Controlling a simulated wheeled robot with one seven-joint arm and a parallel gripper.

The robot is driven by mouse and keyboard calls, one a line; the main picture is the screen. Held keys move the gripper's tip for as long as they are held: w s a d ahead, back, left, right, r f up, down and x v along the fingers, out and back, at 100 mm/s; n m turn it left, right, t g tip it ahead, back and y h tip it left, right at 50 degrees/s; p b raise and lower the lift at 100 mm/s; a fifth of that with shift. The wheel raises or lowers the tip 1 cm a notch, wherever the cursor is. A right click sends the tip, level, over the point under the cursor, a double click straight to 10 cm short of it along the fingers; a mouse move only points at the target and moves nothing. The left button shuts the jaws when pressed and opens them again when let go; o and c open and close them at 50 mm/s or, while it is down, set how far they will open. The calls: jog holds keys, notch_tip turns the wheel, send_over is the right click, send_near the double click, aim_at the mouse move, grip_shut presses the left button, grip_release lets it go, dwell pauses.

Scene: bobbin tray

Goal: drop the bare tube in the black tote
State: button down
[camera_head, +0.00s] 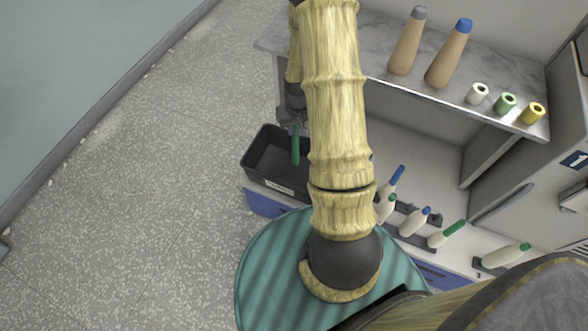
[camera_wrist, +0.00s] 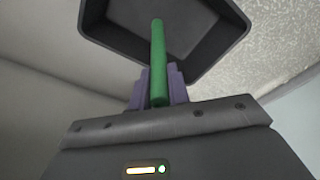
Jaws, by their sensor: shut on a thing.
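A bare green tube (camera_wrist: 158,62) is held between the two fingers of my gripper (camera_wrist: 157,88) in the wrist view. In the head view the same green tube (camera_head: 295,146) hangs upright over the black tote (camera_head: 262,137). My gripper (camera_head: 294,122) is shut on its upper part there, partly hidden by my arm. The black tote (camera_wrist: 103,38) also shows beyond the tube in the wrist view, and its visible inside looks empty. The tote's right side is hidden behind my arm in the head view.
A raised shelf (camera_head: 445,95) holds two tan cones and three small spools. Speckled floor (camera_head: 150,200) lies open to the left.

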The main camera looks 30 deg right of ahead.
aim_at(296, 138)
notch_tip(296, 138, down, 6)
jog(key=b, duration=0.5)
dwell(0.4)
jog(key=c, duration=1.3)
grip_release()
jog(key=shift+o, duration=0.2)
notch_tip(296, 138, up, 17)
jog(key=s+p, duration=0.2)
jog(key=p, duration=0.1)
jog(key=shift+r, duration=0.15)
jog(key=shift+a, duration=0.15)
